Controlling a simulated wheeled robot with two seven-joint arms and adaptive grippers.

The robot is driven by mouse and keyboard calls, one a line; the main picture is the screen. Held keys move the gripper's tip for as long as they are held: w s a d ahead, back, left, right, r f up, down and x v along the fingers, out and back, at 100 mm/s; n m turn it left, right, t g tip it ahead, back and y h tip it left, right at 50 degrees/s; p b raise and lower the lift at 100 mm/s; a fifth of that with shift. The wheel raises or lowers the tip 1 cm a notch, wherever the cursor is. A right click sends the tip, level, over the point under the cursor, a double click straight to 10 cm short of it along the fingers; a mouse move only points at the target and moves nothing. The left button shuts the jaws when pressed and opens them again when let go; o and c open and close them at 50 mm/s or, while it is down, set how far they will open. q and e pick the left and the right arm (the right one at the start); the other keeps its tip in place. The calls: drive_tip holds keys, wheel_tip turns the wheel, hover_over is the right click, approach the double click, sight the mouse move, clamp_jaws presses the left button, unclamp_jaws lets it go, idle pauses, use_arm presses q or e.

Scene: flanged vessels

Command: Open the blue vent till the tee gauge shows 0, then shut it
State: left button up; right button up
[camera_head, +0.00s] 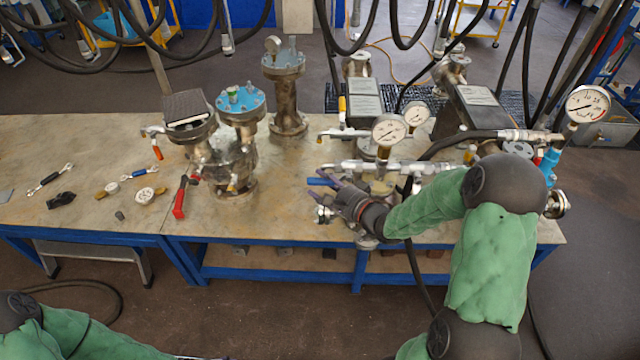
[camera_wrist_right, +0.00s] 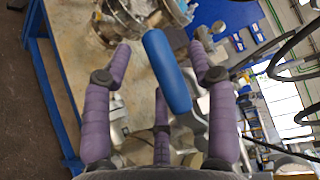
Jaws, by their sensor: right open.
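The blue vent's lever handle (camera_head: 321,182) points left from the fittings at the table's front, right of centre. My right gripper (camera_head: 332,190) is open around this spot. In the right wrist view the blue handle (camera_wrist_right: 167,70) lies between the spread purple fingers (camera_wrist_right: 160,62), with visible gaps to the side fingers; contact with the third finger cannot be told. A round white dial gauge (camera_head: 389,130) stands above the horizontal pipe (camera_head: 390,167) behind my gripper. Its needle is too small to read surely. The valve body is partly hidden by my gripper. My left gripper is out of view.
Other gauges stand behind (camera_head: 416,114) and at the far right (camera_head: 588,103). Loose tools (camera_head: 50,179) lie at the left. Hoses hang across the top. The table (camera_head: 278,215) is bare left of my gripper.

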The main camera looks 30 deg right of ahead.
drive_tip(key=shift+w+a, duration=0.2)
drive_tip(key=shift+w, duration=0.45)
clamp_jaws()
